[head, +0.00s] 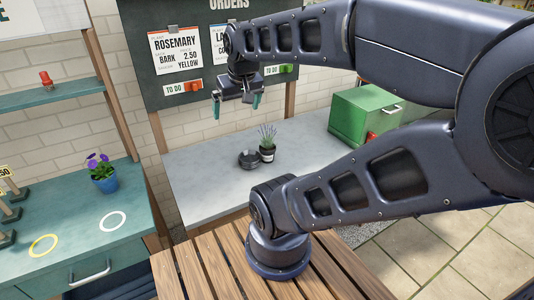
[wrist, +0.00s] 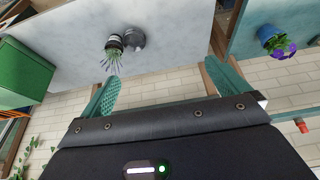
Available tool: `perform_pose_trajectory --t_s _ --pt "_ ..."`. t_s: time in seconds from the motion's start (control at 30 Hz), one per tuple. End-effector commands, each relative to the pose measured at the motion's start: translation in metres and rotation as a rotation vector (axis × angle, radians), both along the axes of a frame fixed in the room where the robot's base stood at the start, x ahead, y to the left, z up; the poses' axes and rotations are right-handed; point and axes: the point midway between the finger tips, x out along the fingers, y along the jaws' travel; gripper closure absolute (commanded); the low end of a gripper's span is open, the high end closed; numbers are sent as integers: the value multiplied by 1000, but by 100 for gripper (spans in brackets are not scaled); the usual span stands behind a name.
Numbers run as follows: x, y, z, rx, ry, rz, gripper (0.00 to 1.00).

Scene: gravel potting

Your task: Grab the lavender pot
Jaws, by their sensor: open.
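The lavender pot (head: 267,152) is a small black pot with a pale band, holding a spiky green and purple plant. It stands upright on the grey counter (head: 205,185), close beside a dark round dish (head: 248,159). In the wrist view the lavender pot (wrist: 114,43) is beyond my fingertips, with the dish (wrist: 134,37) against or right beside it; I cannot tell if they touch. My gripper (head: 239,103) is open and empty, above and behind the counter, up and left of the pot. Its green fingers also show in the wrist view (wrist: 165,92).
A green box (head: 362,118) stands on the counter's right. Behind hangs a dark order board (head: 215,60) with cards. At left is a teal table (head: 75,222) with a purple-flowered blue pot (head: 104,177) and yellow and white rings. The counter's left part is clear.

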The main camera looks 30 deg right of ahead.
Motion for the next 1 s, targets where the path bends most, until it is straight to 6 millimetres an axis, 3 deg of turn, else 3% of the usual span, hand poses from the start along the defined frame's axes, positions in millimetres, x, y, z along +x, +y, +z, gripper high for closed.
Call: perform_pose_trajectory --t_s 0.1,0.3,0.4,0.77,1.0 --pt "0 0 0 0 0 0 4" --pt "0 0 0 0 0 0 43" --pt "0 0 0 0 0 0 58" --pt "5 -2 -2 28 14 -23 58" --pt "38 -15 -18 195 115 -197 58"
